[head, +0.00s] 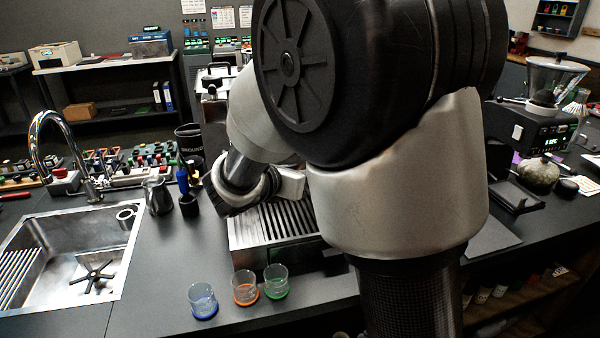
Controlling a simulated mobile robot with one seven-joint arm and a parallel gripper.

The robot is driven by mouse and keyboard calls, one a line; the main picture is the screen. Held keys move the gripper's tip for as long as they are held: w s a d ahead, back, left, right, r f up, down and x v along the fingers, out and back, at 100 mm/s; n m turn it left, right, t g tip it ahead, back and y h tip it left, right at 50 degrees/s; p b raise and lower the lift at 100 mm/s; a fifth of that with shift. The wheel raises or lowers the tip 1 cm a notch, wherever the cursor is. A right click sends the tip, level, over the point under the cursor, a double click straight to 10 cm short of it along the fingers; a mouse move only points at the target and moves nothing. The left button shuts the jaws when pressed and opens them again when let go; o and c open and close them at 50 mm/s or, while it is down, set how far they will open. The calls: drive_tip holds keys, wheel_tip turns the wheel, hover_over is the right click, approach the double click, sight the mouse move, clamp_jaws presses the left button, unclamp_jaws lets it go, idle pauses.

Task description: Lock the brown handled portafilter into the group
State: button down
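The espresso machine stands behind my arm, and most of it is hidden. Its slatted drip tray (249,236) shows below, and a strip of its metal body (211,112) shows at the left. The group is hidden behind my arm. I cannot make out the brown handled portafilter; it may be behind my arm. My wrist reaches down to the left in front of the machine, above the drip tray. A pale part of my gripper (290,184) shows there. Its fingertips are hidden, so I cannot tell whether it is open or holds anything.
Three glasses with blue (203,302), orange (245,289) and green (276,282) bases stand at the counter's front edge. A steel pitcher (158,195) stands left of the machine. A sink (75,262) is at the left, a grinder (540,125) at the right.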

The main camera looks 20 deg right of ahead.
drive_tip(key=shift+r, duration=0.4)
idle(0.8)
drive_tip(key=shift+s+d+f+n+t+y+b, duration=0.15)
drive_tip(key=shift+d+n+t+y+b, duration=0.2)
drive_tip(key=shift+b, duration=0.2)
drive_tip(key=shift+s+d+n+t+y+b, duration=0.15)
drive_tip(key=shift+n+t+y+b, duration=0.1)
drive_tip(key=shift+n+b, duration=0.15)
drive_tip(key=shift+s+d+n+t+y+b, duration=0.35)
drive_tip(key=shift+n+y+b, duration=0.35)
drive_tip(key=shift+b, duration=0.55)
drive_tip(key=shift+d, duration=0.15)
drive_tip(key=b, duration=0.1)
drive_tip(key=n+y+b, duration=0.1)
drive_tip(key=b, duration=0.1)
drive_tip(key=shift+s+d+t+y, duration=0.15)
drive_tip(key=shift+d+t+y, duration=0.15)
drive_tip(key=shift+d+t, duration=0.1)
